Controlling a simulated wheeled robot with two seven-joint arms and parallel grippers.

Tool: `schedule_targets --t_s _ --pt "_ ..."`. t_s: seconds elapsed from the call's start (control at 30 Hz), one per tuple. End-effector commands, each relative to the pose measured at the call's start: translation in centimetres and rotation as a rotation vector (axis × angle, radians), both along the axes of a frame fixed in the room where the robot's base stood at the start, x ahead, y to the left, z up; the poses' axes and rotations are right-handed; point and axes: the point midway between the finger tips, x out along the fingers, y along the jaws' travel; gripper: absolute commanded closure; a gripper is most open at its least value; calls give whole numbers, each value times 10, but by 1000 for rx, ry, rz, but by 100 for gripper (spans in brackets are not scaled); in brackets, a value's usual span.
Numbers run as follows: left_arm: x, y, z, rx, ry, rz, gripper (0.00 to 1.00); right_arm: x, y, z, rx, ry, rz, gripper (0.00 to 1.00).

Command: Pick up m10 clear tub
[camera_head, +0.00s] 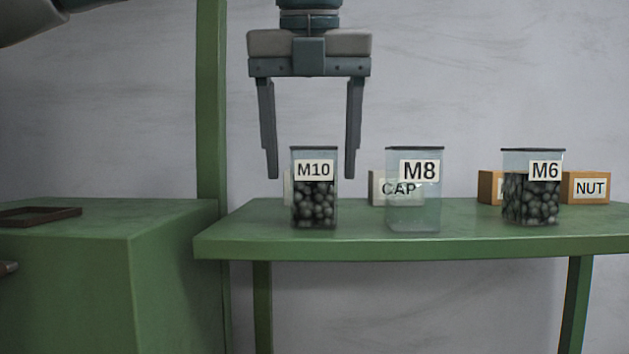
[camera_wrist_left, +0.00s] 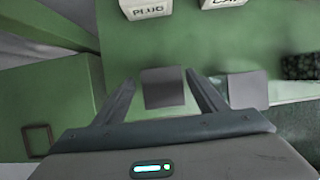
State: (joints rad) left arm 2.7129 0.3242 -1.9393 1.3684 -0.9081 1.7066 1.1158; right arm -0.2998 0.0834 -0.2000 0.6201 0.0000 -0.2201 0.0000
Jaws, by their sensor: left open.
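The M10 clear tub (camera_head: 314,206) stands upright on the green bench, part filled with dark balls, with a white M10 label. In the wrist view its grey top (camera_wrist_left: 162,88) shows between the fingers. My left gripper (camera_head: 311,178) points down over it, open and empty. In the head view one finger is on each side of the tub, with the tips about level with its label. I see no finger touching it. My right gripper is in neither view.
The M8 tub (camera_head: 414,212), which looks empty, stands to the right. The M6 tub (camera_head: 531,205) of dark balls is farther right. Behind are a CAP box (camera_head: 381,187), a NUT box (camera_head: 588,189) and a PLUG box (camera_wrist_left: 147,9). A green post (camera_head: 211,100) rises left.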

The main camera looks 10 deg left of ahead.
Motion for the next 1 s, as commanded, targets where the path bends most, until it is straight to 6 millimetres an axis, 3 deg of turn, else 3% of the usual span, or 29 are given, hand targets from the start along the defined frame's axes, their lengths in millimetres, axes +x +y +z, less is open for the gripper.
schedule_targets --t_s 0.13,0.4,0.87,0.9,1.0 --pt "5 -2 -11 3 3 -1 34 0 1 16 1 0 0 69" --pt "14 -1 -34 -1 1 1 34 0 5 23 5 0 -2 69" --pt "14 -1 -35 -1 0 1 34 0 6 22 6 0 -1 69" --pt "14 -1 -35 -1 0 1 37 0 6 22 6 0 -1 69" --pt "14 -1 -35 -1 0 0 61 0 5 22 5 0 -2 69"
